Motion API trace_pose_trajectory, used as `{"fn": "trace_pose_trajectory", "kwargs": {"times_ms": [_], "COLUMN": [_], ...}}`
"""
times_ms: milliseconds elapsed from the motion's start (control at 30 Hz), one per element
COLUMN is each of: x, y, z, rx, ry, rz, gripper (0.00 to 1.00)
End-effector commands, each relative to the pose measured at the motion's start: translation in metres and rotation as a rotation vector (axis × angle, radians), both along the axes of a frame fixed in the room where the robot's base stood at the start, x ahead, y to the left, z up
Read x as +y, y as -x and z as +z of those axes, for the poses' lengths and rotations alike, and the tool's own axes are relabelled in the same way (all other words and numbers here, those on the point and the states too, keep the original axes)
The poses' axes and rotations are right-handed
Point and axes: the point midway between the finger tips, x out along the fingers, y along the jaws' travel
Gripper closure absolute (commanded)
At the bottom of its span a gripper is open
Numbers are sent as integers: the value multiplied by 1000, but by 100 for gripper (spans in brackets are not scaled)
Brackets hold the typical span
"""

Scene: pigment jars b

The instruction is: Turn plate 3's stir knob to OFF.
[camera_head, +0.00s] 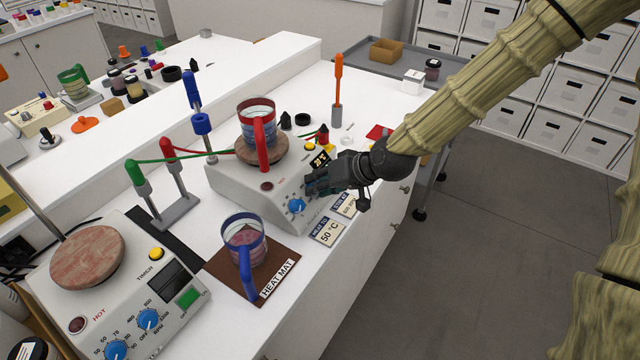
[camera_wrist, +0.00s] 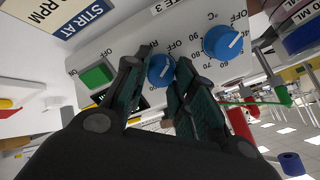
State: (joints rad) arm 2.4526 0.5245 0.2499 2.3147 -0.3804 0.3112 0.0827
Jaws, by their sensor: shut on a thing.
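Plate 3 (camera_head: 235,186) is a white hot plate with a stir function on the bench. My gripper (camera_head: 318,182) is at its front panel, fingers on either side of a blue stir knob (camera_wrist: 160,70), shut on it. The gripper hides this knob in the head view. In the wrist view my gripper (camera_wrist: 166,62) shows the knob between its dark fingertips, with OFF and RPM lettering partly covered. The knob's exact setting is hard to read. The blue heat knob (camera_wrist: 222,42) is beside it, also seen in the head view (camera_head: 296,206). A green switch (camera_wrist: 97,75) is on the other side.
A red-handled beaker (camera_head: 257,122) stands on plate 3's top. A blue-handled beaker (camera_head: 243,236) stands on the brown heat mat (camera_head: 224,278). Another hot plate (camera_head: 115,300) is at front left. Cards (camera_head: 328,232) lie before plate 3.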

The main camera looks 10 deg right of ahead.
Motion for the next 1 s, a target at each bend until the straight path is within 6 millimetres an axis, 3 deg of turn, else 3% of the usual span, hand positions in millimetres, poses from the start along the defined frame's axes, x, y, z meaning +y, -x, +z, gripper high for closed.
{"fn": "trace_pose_trajectory", "kwargs": {"times_ms": [67, 100, 200, 667, 1000], "x": [0, 0, 0, -3, -22], "y": [0, 0, 0, 2, 20], "z": [0, 0, 0, 4, 30], "rx": [0, 0, 1, 0, -2], "ry": [0, 0, -1, -1, -2], "rz": [0, 0, -1, -2, -3], "gripper": [98, 70, 52, 52, 52]}}
